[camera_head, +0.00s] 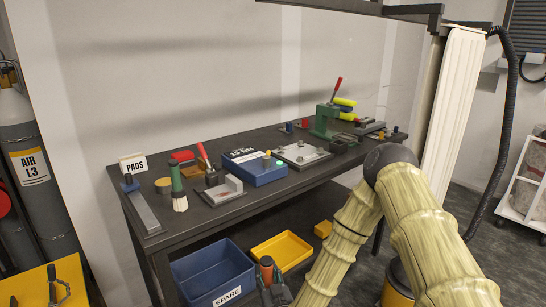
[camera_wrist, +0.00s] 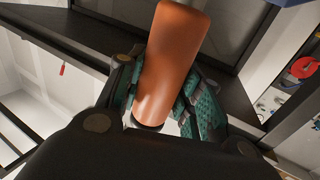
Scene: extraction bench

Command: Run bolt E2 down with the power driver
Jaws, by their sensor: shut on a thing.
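My gripper (camera_head: 273,287) is low in front of the bench, at the lower middle of the head view. It is shut on an orange cylindrical handle (camera_head: 266,263). In the wrist view the orange handle (camera_wrist: 172,62) stands between teal finger pads (camera_wrist: 196,108). The working end of this tool is hidden, so I cannot tell whether it is the power driver. A light metal plate (camera_head: 301,157) with several upright bolts or studs lies on the bench top, well above and behind my gripper. No E2 label can be read.
The dark bench (camera_head: 160,228) holds a blue box (camera_head: 262,176), a brush (camera_head: 179,192), a PADS box (camera_head: 133,164) and a green press (camera_head: 323,122). Below are a blue SPARE bin (camera_head: 205,276) and a yellow tray (camera_head: 282,250). The bench's front edge lies between my gripper and the plate.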

